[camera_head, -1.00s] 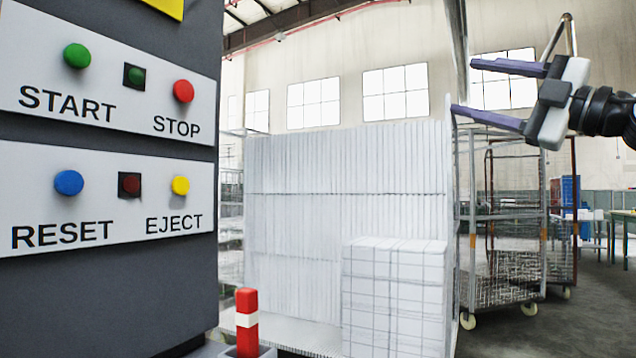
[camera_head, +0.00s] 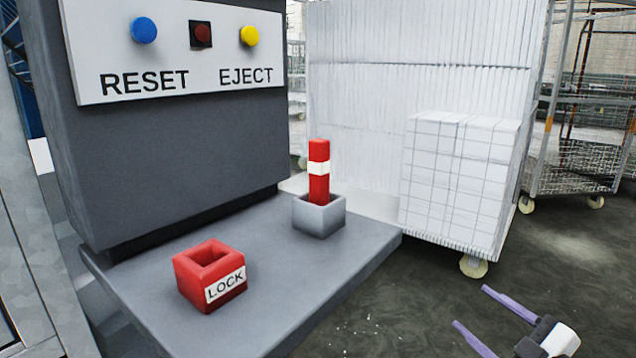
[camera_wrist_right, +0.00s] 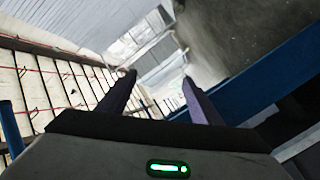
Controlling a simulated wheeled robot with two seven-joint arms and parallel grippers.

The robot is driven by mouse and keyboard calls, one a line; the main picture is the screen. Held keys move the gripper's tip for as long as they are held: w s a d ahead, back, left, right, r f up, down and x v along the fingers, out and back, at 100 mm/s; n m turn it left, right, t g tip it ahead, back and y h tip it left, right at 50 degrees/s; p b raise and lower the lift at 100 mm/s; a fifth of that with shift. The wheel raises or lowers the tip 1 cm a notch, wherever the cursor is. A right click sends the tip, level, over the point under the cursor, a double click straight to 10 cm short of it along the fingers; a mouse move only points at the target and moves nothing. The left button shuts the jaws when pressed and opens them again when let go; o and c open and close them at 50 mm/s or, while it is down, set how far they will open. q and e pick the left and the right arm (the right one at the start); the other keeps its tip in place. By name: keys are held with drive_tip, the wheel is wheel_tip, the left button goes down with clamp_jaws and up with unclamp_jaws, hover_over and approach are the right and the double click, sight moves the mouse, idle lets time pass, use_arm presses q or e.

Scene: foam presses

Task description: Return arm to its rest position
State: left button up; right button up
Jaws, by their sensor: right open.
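My right gripper (camera_head: 484,316) is at the lower right of the head view, over the dark floor and to the right of the grey shelf. Its two purple fingers are spread apart with nothing between them. In the right wrist view the fingers (camera_wrist_right: 158,92) also stand apart and empty. The rest of the right arm is mostly outside the head view. My left gripper is not in view.
The panel has a blue RESET button (camera_head: 144,30) and a yellow EJECT button (camera_head: 249,36). On the shelf (camera_head: 290,275) stand a red LOCK socket (camera_head: 228,292) and a grey holder (camera_head: 318,218) with a red-and-white peg (camera_head: 318,172) upright in it. White foam blocks (camera_head: 455,185) stand behind.

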drive_tip(key=s+a+f+m+g+h, duration=0.15)
drive_tip(key=s+f+g, duration=0.25)
drive_tip(key=s+f, duration=0.95)
drive_tip(key=s+f+m+g+h, duration=0.15)
drive_tip(key=s+f+g, duration=0.25)
drive_tip(key=s+f, duration=0.9)
drive_tip(key=s+a+r+m+t, duration=0.1)
drive_tip(key=a+r+m, duration=0.1)
drive_tip(key=a+m, duration=0.35)
drive_tip(key=s+a+r+m+t, duration=0.1)
drive_tip(key=a+r+m, duration=0.15)
drive_tip(key=a, duration=0.65)
use_arm(q)
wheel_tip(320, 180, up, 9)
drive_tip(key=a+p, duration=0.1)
drive_tip(key=p, duration=1.4)
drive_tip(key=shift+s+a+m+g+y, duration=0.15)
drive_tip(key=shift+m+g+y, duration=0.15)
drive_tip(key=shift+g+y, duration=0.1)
use_arm(e)
wheel_tip(320, 180, up, 9)
drive_tip(key=d+g, duration=0.1)
drive_tip(key=shift+s+d+f+n, duration=0.15)
drive_tip(key=shift+d+n, duration=0.05)
drive_tip(key=shift+n, duration=0.1)
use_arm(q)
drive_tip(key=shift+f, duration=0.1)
use_arm(e)
drive_tip(key=shift+f, duration=0.1)
